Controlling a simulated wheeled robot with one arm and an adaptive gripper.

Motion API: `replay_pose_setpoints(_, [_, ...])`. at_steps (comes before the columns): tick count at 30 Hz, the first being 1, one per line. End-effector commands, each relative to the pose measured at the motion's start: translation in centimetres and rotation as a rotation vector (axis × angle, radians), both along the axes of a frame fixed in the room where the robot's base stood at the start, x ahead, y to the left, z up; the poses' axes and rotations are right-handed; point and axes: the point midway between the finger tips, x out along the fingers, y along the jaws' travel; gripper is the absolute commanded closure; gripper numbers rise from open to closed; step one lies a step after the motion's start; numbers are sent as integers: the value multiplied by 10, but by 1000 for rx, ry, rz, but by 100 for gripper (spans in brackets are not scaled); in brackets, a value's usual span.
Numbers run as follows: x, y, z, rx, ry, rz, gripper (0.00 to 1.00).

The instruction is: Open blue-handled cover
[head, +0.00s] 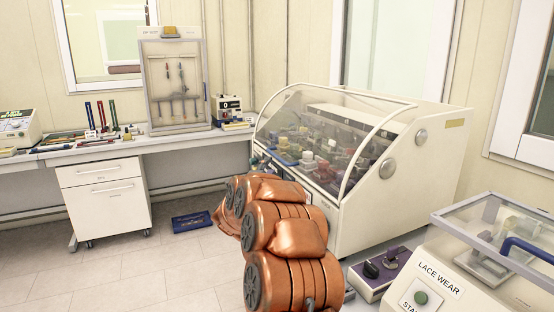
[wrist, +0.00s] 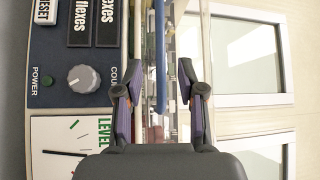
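A large cream machine in the head view has a clear curved cover (head: 285,105), which looks closed. In the wrist view, a thin blue bar (wrist: 160,50), seemingly a handle, runs along the clear cover beside a dark control panel. My gripper (wrist: 158,78) is open, with one finger on each side of the bar; I cannot tell whether they touch it. A second clear cover with a blue handle (head: 530,250) is shut on the lace wear machine at the lower right.
The panel beside the gripper carries a grey knob (wrist: 87,79) and a gauge (wrist: 65,150). A purple box with a black knob (head: 382,272) sits between the two machines. A bench (head: 190,138) with tools stands at the back left.

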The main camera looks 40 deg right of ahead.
Motion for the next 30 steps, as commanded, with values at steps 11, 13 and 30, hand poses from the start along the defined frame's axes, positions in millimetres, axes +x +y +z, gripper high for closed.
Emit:
replay_pose_setpoints(11, [4, -21, 4, -4, -8, -18, 61])
replay_pose_setpoints(13, [8, -28, 6, -6, -9, -17, 61])
replay_pose_setpoints(30, [31, -73, 11, -4, -9, -15, 61])
